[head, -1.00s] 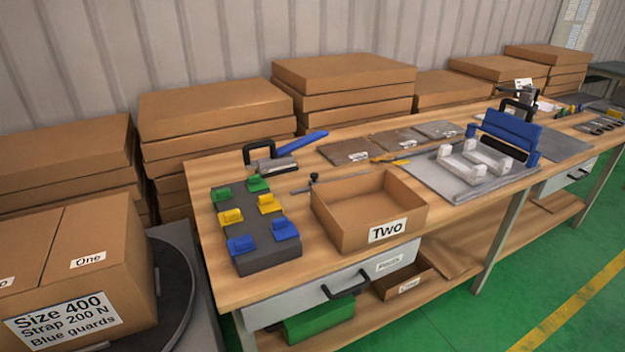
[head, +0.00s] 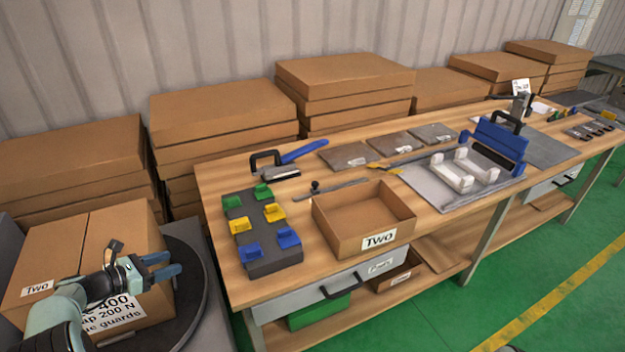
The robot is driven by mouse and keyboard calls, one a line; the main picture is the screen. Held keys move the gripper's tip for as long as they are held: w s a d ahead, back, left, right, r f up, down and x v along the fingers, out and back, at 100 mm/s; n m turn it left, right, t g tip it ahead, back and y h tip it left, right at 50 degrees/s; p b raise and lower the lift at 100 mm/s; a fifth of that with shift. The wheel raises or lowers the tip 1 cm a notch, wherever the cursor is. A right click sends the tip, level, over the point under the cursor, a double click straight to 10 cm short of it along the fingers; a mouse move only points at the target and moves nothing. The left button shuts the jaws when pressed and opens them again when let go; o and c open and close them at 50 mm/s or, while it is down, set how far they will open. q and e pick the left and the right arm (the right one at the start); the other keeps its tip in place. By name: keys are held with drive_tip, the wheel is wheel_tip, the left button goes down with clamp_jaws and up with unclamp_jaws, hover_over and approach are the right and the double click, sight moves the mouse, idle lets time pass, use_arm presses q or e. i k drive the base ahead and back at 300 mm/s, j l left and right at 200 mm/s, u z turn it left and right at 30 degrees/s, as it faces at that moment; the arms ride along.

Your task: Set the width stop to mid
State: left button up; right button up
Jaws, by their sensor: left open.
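A fixture with a blue upright bar (head: 500,142) and white blocks (head: 453,178) stands on a grey plate (head: 424,188) on the bench. A thin grey rule (head: 340,188) with a small black knob (head: 315,187) lies behind the open box marked Two. No part is marked as the width stop, and I cannot read a mid mark. My left gripper (head: 171,263) is open and empty, at lower left in front of the labelled carton (head: 120,238), well away from the fixture and rule. My right gripper is out of view.
The wooden bench (head: 222,173) carries a dark block (head: 262,232) with green, yellow and blue guards, the open box (head: 345,229), a blue-handled tool (head: 303,151) and several flat grey plates (head: 345,156). The carton sits on a dark round turntable (head: 194,300). Stacked cartons (head: 340,75) line the wall.

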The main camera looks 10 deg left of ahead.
sight(314, 189)
drive_tip(key=i+l, duration=1.15)
drive_tip(key=l, duration=0.1)
